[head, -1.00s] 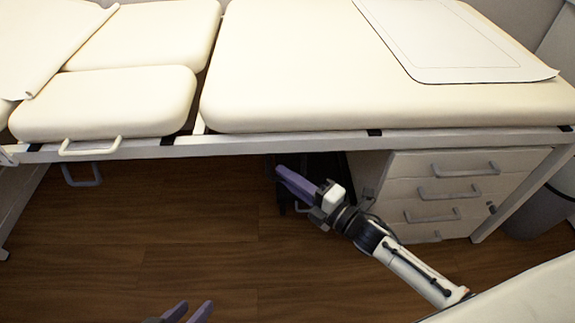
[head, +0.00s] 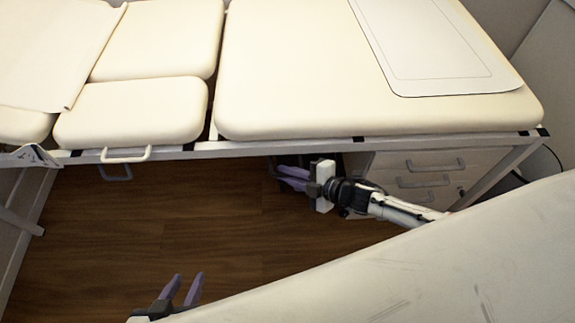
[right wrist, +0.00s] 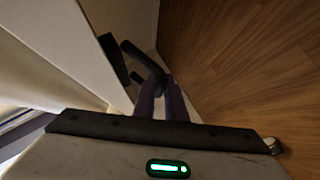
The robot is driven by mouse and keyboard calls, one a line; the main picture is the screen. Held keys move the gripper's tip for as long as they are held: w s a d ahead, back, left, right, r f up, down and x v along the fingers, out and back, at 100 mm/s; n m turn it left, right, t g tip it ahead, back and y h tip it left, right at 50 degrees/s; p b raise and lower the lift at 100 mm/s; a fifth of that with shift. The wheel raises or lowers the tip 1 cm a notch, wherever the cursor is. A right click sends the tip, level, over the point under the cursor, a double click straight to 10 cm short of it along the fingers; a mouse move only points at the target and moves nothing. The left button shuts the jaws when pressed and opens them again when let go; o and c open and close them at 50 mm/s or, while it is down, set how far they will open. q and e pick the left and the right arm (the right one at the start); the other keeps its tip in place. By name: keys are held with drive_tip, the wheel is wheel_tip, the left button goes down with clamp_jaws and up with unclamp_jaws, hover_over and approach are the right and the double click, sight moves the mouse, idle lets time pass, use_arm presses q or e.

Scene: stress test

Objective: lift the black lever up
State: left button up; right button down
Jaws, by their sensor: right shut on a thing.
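A black lever (right wrist: 146,60) shows in the right wrist view as a dark curved bar beside a pale panel. My right gripper (right wrist: 162,102) has its purple fingers shut on the lever's near end. In the head view my right gripper (head: 293,178) reaches under the edge of the bed, left of the drawer unit. There the lever is hard to make out in the dark behind the fingers. My left gripper (head: 183,288) is low in the head view, its fingers apart and empty.
A cream padded bed (head: 300,90) on a pale frame spans the back. A drawer unit (head: 425,165) stands under it at right. A pale slanting surface (head: 430,265) covers the lower right and hides part of my arms. The wooden floor (head: 200,220) is clear.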

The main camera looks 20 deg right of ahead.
drive_tip(key=shift+d+r+p, duration=0.1)
drive_tip(key=shift+p, duration=0.25)
drive_tip(key=c, duration=1.8)
unclamp_jaws()
drive_tip(key=shift+s+d+r, duration=0.2)
drive_tip(key=shift+s+r, duration=0.05)
drive_tip(key=shift+s, duration=0.2)
drive_tip(key=p+v, duration=0.2)
drive_tip(key=v, duration=0.7)
drive_tip(key=shift+d+r, duration=0.1)
drive_tip(key=shift+d, duration=0.05)
